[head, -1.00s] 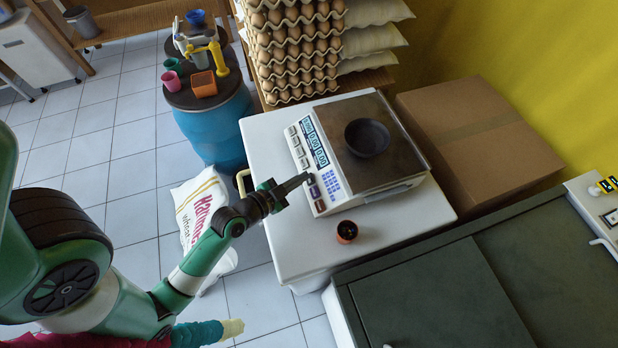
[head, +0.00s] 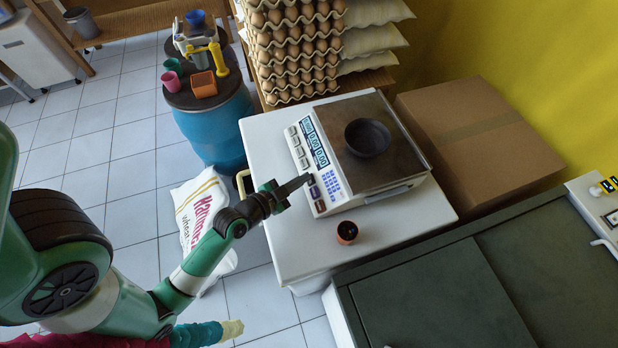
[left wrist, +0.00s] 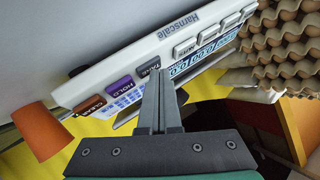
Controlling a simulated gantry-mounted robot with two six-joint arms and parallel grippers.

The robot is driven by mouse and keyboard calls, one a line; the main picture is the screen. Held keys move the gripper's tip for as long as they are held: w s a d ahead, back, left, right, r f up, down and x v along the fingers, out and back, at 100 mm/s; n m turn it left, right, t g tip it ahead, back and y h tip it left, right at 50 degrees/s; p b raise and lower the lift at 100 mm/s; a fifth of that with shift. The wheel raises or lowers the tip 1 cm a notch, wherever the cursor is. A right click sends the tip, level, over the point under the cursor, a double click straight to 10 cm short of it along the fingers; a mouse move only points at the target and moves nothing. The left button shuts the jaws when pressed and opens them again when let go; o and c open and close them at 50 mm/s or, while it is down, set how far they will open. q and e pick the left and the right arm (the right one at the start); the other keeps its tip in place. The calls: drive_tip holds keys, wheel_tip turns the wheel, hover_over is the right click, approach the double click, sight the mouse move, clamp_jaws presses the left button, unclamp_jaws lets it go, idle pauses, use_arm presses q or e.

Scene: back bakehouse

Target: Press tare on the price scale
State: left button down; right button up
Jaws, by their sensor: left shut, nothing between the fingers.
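The price scale (head: 375,166) stands on a white-topped stand, with a lit blue display (head: 315,143) and a row of keys along its front edge. A dark bowl (head: 367,138) sits on its plate. In the left wrist view the grey TARE key (left wrist: 149,67) lies beside the purple HOLD key (left wrist: 121,84). My left gripper (head: 307,178) is shut and empty. Its fingertips (left wrist: 157,75) are at the TARE key's lower edge; I cannot tell whether they touch it. My right gripper is not in view.
A small orange pot (head: 347,232) stands on the white top (head: 400,222) near the scale. Stacked egg trays (head: 297,50) rise behind, a cardboard box (head: 480,140) stands at the right, and a blue barrel (head: 215,125) stands at the left. Dark green lids (head: 430,305) fill the lower right.

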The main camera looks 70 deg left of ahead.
use_arm(q)
drive_tip(key=shift+s+r, duration=0.1)
drive_tip(key=shift+s+r+p, duration=0.35)
drive_tip(key=shift+r+p, duration=0.05)
drive_tip(key=shift+r, duration=0.2)
drive_tip(key=r, duration=0.1)
drive_tip(key=s+r+p, duration=0.1)
drive_tip(key=r, duration=0.1)
drive_tip(key=s+r+p, duration=0.1)
drive_tip(key=shift+s+a+r, duration=0.15)
drive_tip(key=shift+s+r, duration=0.05)
idle(0.4)
idle(0.7)
